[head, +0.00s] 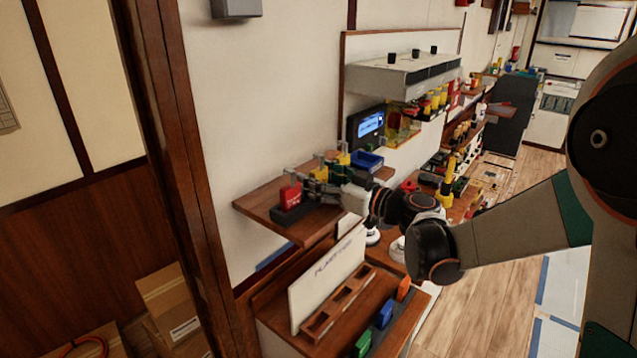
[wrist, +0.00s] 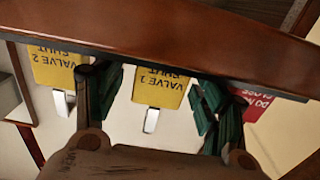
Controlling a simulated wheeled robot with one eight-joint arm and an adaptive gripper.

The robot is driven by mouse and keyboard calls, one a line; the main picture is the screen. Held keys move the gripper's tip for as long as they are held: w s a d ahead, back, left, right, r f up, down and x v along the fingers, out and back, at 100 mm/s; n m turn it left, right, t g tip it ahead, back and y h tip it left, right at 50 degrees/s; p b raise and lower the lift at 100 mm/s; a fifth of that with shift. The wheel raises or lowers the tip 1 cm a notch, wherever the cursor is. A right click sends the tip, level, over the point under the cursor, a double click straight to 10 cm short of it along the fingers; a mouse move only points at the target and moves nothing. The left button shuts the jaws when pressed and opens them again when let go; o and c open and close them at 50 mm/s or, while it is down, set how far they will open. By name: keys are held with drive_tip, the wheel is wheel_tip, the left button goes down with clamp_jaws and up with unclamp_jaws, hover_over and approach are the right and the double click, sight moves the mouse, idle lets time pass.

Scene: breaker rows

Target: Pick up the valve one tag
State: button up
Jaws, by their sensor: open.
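In the head view my gripper (head: 322,187) is at the small wooden shelf, partly hiding the tags. A yellow "VALVE 2" tag (wrist: 57,66) is left of my fingers. A red tag (wrist: 258,102) is just right of them, partly hidden by the right finger.
The tags stand on a dark rack (head: 292,214) on the wooden shelf (head: 262,207). A blue bin (head: 367,160) and a lit screen (head: 370,124) are just behind. In the wrist view a brown wooden edge (wrist: 170,35) crosses above the tags. A lower bench holds coloured blocks (head: 385,313).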

drive_tip(key=c, duration=1.2)
drive_tip(key=shift+o, duration=0.2)
drive_tip(key=shift+r, duration=0.15)
